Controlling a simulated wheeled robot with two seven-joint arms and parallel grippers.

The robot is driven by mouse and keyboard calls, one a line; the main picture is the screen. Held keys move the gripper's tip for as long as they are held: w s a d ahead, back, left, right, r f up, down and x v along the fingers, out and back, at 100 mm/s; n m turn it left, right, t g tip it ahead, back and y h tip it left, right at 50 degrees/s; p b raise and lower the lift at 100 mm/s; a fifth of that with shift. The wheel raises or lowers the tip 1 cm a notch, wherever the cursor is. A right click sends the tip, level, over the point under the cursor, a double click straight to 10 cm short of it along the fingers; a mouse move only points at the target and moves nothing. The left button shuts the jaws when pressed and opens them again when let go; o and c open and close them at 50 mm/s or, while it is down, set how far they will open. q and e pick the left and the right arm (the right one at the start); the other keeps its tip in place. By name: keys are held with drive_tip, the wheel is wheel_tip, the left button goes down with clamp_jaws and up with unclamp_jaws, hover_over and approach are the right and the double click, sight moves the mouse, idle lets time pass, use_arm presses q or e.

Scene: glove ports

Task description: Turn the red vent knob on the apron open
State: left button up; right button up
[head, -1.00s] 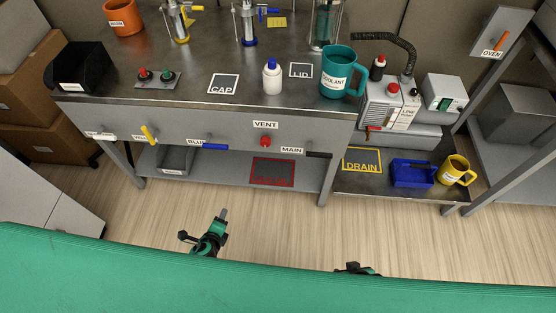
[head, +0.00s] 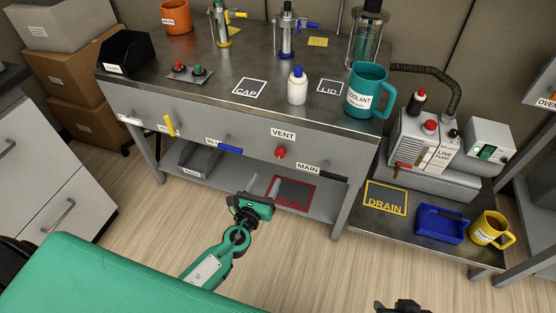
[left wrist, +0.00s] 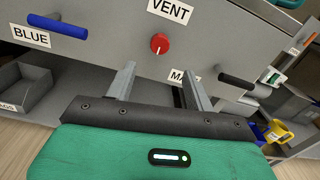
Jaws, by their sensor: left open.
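The red vent knob (head: 281,153) is on the grey apron (head: 255,138) of the bench, below the VENT label (head: 283,133). In the left wrist view the knob (left wrist: 159,43) shows a pale mark on its face and lies ahead of the fingers. My left gripper (head: 263,187) is open and empty, in front of the apron and below and left of the knob. In the left wrist view its two fingers (left wrist: 159,83) are spread, apart from the knob. My right gripper (head: 402,306) shows only partly at the bottom edge; its fingers cannot be made out.
A blue handle (head: 230,149) is left of the knob and a black MAIN handle (head: 334,175) is right of it, both sticking out. A yellow handle (head: 170,125) is further left. The bench top holds a white bottle (head: 297,87) and a teal mug (head: 369,91).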

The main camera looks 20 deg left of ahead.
sight(279, 156)
use_arm(q)
drive_tip(key=w, duration=1)
drive_tip(key=shift+w+d, duration=0.1)
drive_tip(key=shift+d, duration=0.2)
drive_tip(key=shift+c, duration=0.2)
drive_tip(key=shift+f, duration=0.1)
drive_tip(key=c, duration=0.9)
